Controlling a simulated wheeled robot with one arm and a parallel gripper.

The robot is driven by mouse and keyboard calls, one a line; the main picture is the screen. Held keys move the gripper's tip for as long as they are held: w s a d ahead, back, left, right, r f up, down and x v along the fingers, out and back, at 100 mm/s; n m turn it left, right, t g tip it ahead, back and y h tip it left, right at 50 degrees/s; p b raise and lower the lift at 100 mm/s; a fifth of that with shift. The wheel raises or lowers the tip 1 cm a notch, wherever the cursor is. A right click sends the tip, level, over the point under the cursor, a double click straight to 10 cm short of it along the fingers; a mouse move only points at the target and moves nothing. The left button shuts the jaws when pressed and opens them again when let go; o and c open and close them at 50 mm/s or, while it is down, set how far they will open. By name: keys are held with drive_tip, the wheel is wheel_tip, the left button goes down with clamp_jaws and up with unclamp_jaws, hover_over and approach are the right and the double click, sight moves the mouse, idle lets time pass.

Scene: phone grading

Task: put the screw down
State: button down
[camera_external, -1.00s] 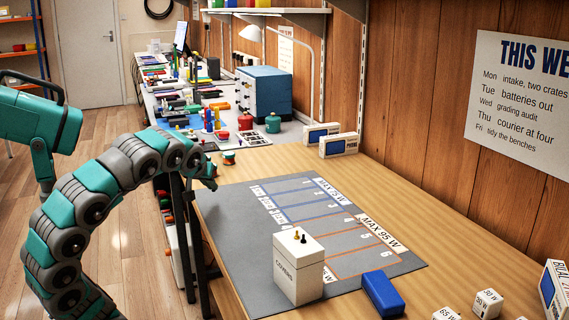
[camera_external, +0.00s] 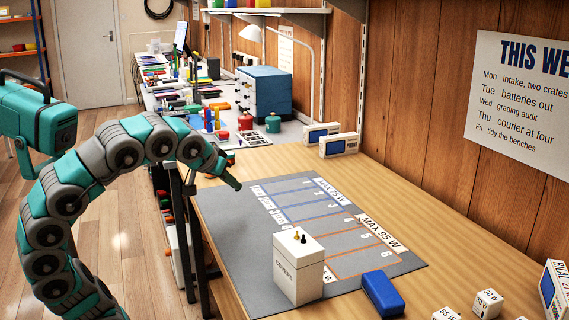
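My gripper (camera_external: 232,180) is at the end of my arm, low over the left back corner of the grey mat (camera_external: 238,230). It is small and seen from the side, so I cannot tell whether it is open or shut, or whether a screw is in it. No screw can be clearly made out. Two tiny pegs, one dark and one brass-coloured, stand on top of the white COVERS box (camera_external: 298,275); I cannot tell what they are.
The mat has numbered lanes and MAX W labels. A blue block (camera_external: 382,293) lies at its front right edge. White labelled cubes (camera_external: 488,303) stand at the front right. Boxed units (camera_external: 338,146) stand by the wall. The lanes are clear. A crowded bench (camera_external: 205,115) lies behind.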

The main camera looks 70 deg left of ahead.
drive_tip(key=w+d+r+m+t+h+p, duration=0.1)
drive_tip(key=w+d+r+m+h, duration=0.15)
drive_tip(key=d, duration=0.45)
drive_tip(key=w+d+r+m+t+h, duration=0.1)
drive_tip(key=d+r+m+h, duration=0.2)
drive_tip(key=d, duration=0.4)
wheel_tip(320, 180, up, 5)
drive_tip(key=m+h, duration=0.3)
drive_tip(key=m, duration=0.2)
hover_over(279, 236)
drive_tip(key=shift+g+y, duration=0.25)
drive_tip(key=shift+g, duration=0.15)
drive_tip(key=shift+f+p, duration=0.35)
drive_tip(key=shift+f, duration=3.5)
drive_tip(key=c, duration=1.6)
unclamp_jaws()
drive_tip(key=shift+f, duration=0.15)
drive_tip(key=c, duration=1.1)
unclamp_jaws()
drive_tip(key=shift+r, duration=0.3)
drive_tip(key=v, duration=1.2)
drive_tip(key=shift+a, duration=0.1)
